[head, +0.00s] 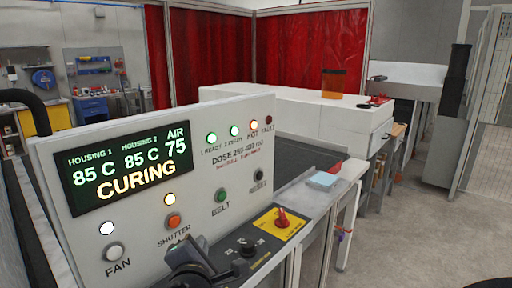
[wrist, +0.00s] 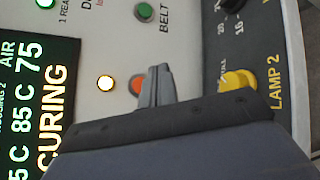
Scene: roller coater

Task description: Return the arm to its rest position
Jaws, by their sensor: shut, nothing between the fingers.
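My gripper (head: 184,248) shows as a dark shape at the bottom of the head view, in front of the control panel (head: 50,165), just below the orange shutter button (head: 174,221). In the wrist view the fingers of my gripper (wrist: 157,72) are together with nothing between them. They are in front of the panel, beside the orange button (wrist: 137,84) and partly over it. I cannot tell whether they touch it. The display (head: 128,167) reads CURING, with both housings at 85 C and air at 75. The rest of my arm is mostly out of view.
A yellow plate with a red switch (head: 282,217) and a black knob (head: 246,246) are on the lower ledge. A light blue block (head: 323,180) lies to the right. Open floor (head: 410,235) lies further right.

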